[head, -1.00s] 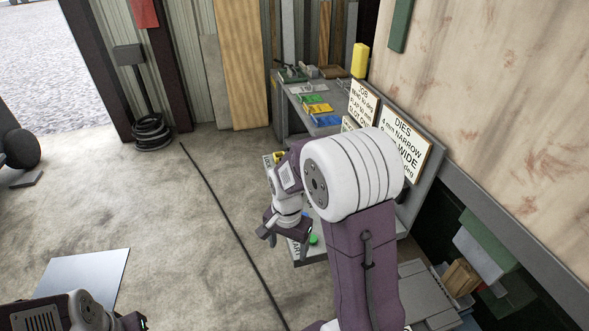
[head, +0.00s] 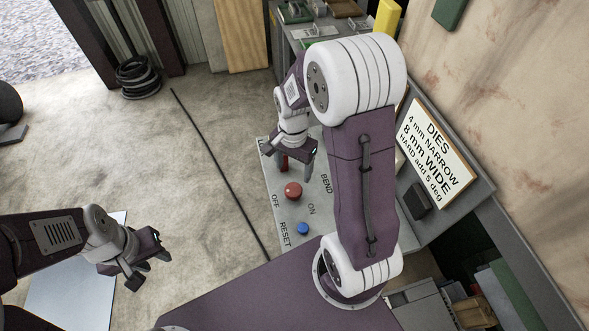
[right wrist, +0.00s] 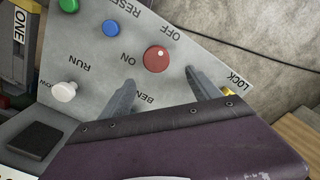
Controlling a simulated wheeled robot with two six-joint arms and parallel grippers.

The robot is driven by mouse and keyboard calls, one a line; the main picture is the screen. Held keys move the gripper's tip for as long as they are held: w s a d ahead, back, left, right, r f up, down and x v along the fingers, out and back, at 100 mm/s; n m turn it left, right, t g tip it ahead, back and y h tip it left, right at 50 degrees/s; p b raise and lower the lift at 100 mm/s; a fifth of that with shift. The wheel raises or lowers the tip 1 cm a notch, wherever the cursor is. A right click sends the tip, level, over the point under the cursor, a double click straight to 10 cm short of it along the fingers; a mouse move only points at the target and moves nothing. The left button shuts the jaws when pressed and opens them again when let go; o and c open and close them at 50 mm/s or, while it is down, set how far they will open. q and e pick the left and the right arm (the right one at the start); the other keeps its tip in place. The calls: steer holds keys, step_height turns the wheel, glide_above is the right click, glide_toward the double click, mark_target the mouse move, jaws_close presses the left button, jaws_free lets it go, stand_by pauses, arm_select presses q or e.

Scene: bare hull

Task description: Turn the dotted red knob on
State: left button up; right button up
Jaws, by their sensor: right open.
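The red knob (head: 292,190) is round and sits on a grey sloped panel (head: 274,218) between the OFF and ON labels. It also shows in the right wrist view (right wrist: 156,58), with a small pale spot on its face. My right gripper (head: 288,166) is open and empty above the panel, on the far side of the knob. In the right wrist view its fingers (right wrist: 160,76) point toward the knob, one on each side in the picture; no contact shows. My left gripper (head: 147,262) looks open and empty over the floor at left.
A blue button (head: 303,228) by RESET is close to the knob. The right wrist view also shows a green button (right wrist: 69,5), a white knob (right wrist: 64,91) and a yellow part (right wrist: 229,92) near LOCK. A DIES sign (head: 430,150) stands to the right.

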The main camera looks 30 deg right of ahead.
mark_target(293, 190)
steer(key=shift+s+a+f, duration=0.1)
steer(key=shift+s+a, duration=0.1)
steer(key=shift+s, duration=0.1)
steer(key=f, duration=0.1)
steer(key=s+f+p, duration=0.1)
steer(key=shift+s+a+f, duration=0.2)
steer(key=shift+a+f, duration=0.1)
steer(key=shift+a, duration=0.05)
steer(key=f, duration=0.2)
steer(key=w+f, duration=0.1)
steer(key=f, duration=0.2)
steer(key=shift+w+d+f+p, duration=0.15)
steer(key=shift+d+f+p, duration=0.2)
steer(key=shift+f, duration=0.1)
steer(key=shift+s+a, duration=0.2)
steer(key=shift+s, duration=0.1)
steer(key=shift+c, duration=1.2)
arm_select(q)
steer(key=shift+s+a+r, duration=0.2)
steer(key=shift+s+r, duration=0.15)
steer(key=shift+r, duration=0.1)
steer(key=shift+s+a+r, duration=0.2)
steer(key=shift+s+r, duration=0.1)
steer(key=shift+r, duration=0.15)
arm_select(e)
steer(key=c, duration=1.1)
